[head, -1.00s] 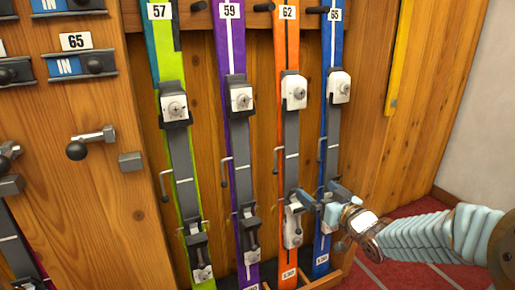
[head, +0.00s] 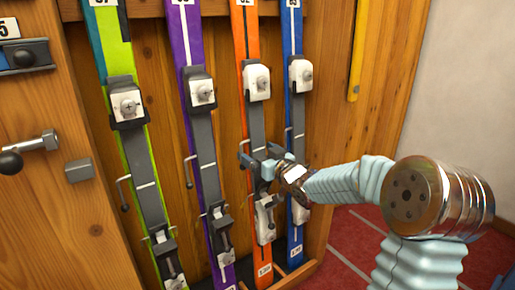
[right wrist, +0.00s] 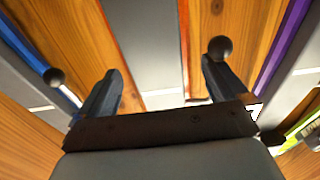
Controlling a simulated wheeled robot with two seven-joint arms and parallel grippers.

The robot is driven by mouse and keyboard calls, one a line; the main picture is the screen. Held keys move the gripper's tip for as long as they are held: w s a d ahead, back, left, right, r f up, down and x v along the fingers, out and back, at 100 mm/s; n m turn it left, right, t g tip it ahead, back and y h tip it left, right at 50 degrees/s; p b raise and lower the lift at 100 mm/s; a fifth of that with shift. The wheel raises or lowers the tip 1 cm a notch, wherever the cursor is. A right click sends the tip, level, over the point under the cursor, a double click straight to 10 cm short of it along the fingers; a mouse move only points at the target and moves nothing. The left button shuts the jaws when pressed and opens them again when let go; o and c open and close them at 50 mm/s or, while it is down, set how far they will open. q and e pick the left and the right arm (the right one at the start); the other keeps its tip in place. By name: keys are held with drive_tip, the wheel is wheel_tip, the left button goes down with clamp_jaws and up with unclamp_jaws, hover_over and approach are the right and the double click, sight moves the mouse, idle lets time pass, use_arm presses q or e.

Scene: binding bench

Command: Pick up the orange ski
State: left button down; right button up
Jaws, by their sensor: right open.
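The orange ski (head: 246,38) stands upright in the rack between the purple ski (head: 183,40) and the blue ski (head: 292,40). It has a white toe binding, a grey plate and a white heel binding. My right gripper (head: 258,160) is at the grey plate, just above the heel binding, and hides part of it. In the right wrist view, the open fingers (right wrist: 160,90) stand on either side of the orange ski's pale plate (right wrist: 145,45), with orange edges showing. Contact cannot be told. My left gripper is not in view.
A green ski (head: 138,175) stands at the left of the row. Thin metal brake arms (head: 189,170) stick out beside the bindings. A wooden panel with a knobbed bolt (head: 30,150) is at the left. Red carpet (head: 360,235) lies at the right.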

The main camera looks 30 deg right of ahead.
drive_tip(key=w, duration=0.2)
drive_tip(key=shift+w, duration=0.35)
clamp_jaws()
drive_tip(key=shift+r, duration=0.15)
